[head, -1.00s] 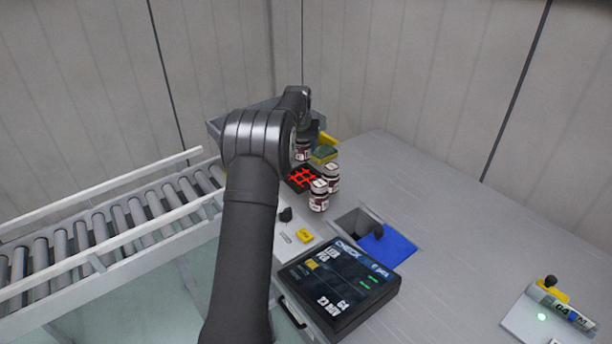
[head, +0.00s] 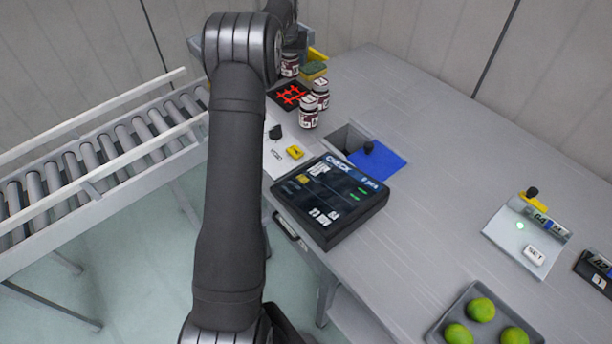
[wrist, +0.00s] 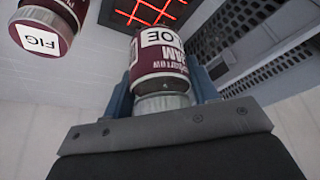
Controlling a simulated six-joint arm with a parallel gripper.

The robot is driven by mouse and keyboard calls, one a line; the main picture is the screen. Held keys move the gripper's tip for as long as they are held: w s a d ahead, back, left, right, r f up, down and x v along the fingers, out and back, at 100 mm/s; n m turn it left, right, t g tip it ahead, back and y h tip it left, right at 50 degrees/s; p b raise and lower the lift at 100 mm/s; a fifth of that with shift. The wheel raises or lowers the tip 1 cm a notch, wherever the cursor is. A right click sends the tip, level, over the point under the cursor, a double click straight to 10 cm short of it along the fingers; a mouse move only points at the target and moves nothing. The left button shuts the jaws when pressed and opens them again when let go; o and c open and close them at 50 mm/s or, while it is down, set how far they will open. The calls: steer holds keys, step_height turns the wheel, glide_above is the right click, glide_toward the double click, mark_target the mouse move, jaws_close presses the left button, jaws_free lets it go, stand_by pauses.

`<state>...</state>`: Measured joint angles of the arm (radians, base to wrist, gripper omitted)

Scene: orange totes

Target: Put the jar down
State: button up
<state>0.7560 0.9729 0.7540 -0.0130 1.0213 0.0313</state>
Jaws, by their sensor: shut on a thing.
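My gripper (wrist: 163,88) is shut on a jar (wrist: 160,58), with a blue finger on each side of it. The jar has a dark red label with "JAM" and a white patch ending in "OE"; its pale lid end is towards my gripper. In the head view the held jar (head: 290,66) shows just beyond my arm, near the black tray with a red grid (head: 291,95). The grid also shows in the wrist view (wrist: 150,12), beyond the jar. Whether the jar's base touches anything cannot be told. My gripper is mostly hidden in the head view.
Two similar jars, a front one (head: 308,112) and a rear one (head: 320,92), stand right of the grid. A jar marked "FIG" (wrist: 48,25) is left in the wrist view.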

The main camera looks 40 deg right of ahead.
steer(key=s+d+r, duration=0.1)
steer(key=s+d, duration=0.3)
steer(key=s, duration=0.5)
steer(key=s+d+r, duration=0.1)
steer(key=s+d, duration=0.3)
steer(key=s, duration=0.5)
steer(key=s+d+r, duration=0.1)
steer(key=s+d, duration=0.3)
steer(key=s, duration=0.5)
steer(key=shift+w+a+f, duration=0.15)
steer(key=shift+w+f, duration=5.15)
steer(key=shift+w, duration=0.1)
steer(key=o, duration=1.2)
steer(key=shift+f, duration=0.2)
steer(key=shift+r, duration=0.1)
steer(key=v, duration=1.2)
